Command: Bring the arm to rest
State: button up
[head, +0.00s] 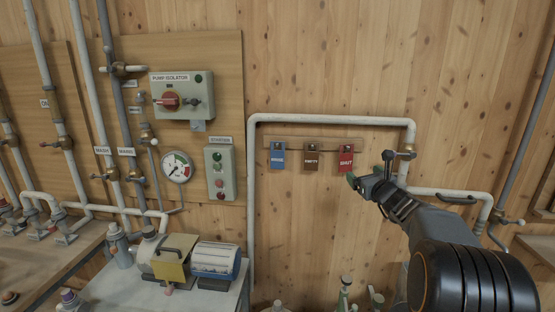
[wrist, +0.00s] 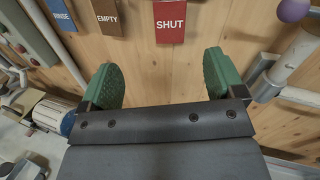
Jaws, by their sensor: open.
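My gripper (head: 366,181) is at the end of my arm, which reaches in from the lower right in the head view. In the wrist view my gripper (wrist: 160,78) has its two green fingertips wide apart with nothing between them. It is just below and in front of the red SHUT tag (head: 346,158), which also shows in the wrist view (wrist: 170,22) beyond the fingers. Whether it touches the tag cannot be told, though a gap seems to show.
Blue (head: 278,157) and brown (head: 311,158) tags hang left of the red one on a wooden rail. White pipe (head: 330,118) frames them, with a valve (head: 407,150) close at right. A bench with a pump (head: 165,258) stands lower left. Open wall lies below the tags.

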jog(key=s+a+f+n+g+y, duration=0.4)
jog(key=s+a+f+n+g, duration=0.7)
jog(key=n, duration=0.7)
jog(key=s+a+f+n+g+h, duration=0.1)
jog(key=s+a+n+h, duration=0.1)
jog(key=s+n, duration=0.5)
jog(key=s+a+f+n+g+h, duration=0.1)
jog(key=s+n, duration=0.7)
jog(key=s, duration=0.8)
jog(key=a+f+h, duration=0.1)
jog(key=a+h, duration=0.1)
jog(key=h, duration=0.1)
jog(key=shift+a+f+g, duration=0.2)
jog(key=shift+f+g, duration=0.1)
jog(key=shift+a, duration=0.3)
jog(key=shift+d, duration=0.15)
jog(key=shift+c, duration=0.4)
